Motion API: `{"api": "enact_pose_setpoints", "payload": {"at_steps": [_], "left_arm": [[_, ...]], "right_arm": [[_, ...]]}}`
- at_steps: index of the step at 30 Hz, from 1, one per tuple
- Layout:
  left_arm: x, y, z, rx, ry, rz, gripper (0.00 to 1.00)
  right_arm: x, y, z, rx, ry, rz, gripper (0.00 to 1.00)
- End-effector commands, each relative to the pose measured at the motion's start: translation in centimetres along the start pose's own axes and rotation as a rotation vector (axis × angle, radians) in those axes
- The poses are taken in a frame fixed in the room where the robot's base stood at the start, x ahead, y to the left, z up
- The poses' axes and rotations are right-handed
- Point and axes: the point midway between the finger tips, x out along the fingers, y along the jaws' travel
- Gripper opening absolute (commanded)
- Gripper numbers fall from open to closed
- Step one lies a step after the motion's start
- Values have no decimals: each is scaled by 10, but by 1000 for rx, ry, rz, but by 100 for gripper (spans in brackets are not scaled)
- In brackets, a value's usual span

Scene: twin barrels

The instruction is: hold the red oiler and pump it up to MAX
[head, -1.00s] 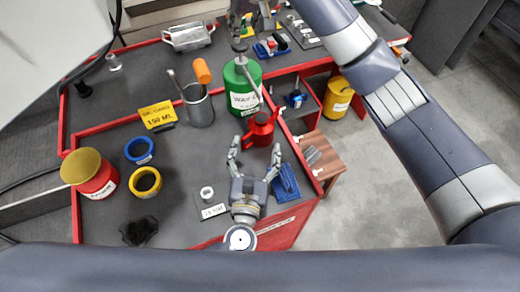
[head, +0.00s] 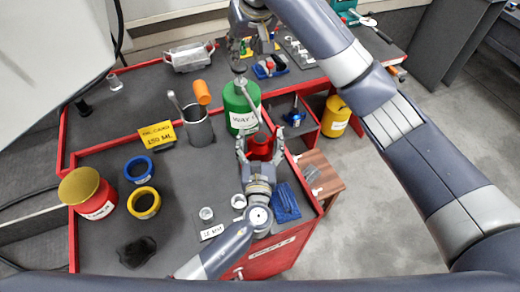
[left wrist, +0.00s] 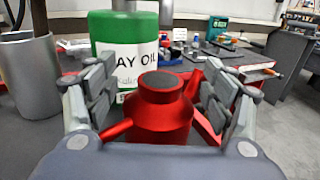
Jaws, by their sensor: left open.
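The red oiler (head: 260,150) stands on the dark bench in front of the green WAY OIL can (head: 240,121). In the left wrist view, the oiler's red body with a dark top (left wrist: 160,100) sits between the fingers. My left gripper (head: 261,142) is open, with one finger on each side of the oiler; contact is not clear. A thin grey rod (head: 248,98) slants across the front of the green can towards the oiler. My right gripper (head: 255,42) hangs behind and above the green can; its finger opening is unclear. No MAX mark is readable.
A grey cup (head: 198,128) with an orange-handled tool stands left of the green can. A blue item (head: 285,203) lies right of my left gripper.

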Motion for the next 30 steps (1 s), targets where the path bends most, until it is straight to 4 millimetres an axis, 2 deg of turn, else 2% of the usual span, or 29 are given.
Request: {"api": "enact_pose_setpoints", "payload": {"at_steps": [11,18,20,27,28,30], "left_arm": [[6,0,0,0,0,-1,76],[5,0,0,0,1,-1,22],[5,0,-1,0,3,-1,9],[4,0,-7,2,13,-1,4],[3,0,-7,2,14,-1,35],[3,0,-8,2,15,-2,19]], "right_arm": [[0,0,0,0,0,0,33],[0,0,0,0,0,0,33],[0,0,0,0,0,0,33],[0,0,0,0,0,0,33],[0,0,0,0,0,0,33],[1,0,0,0,0,0,33]]}}
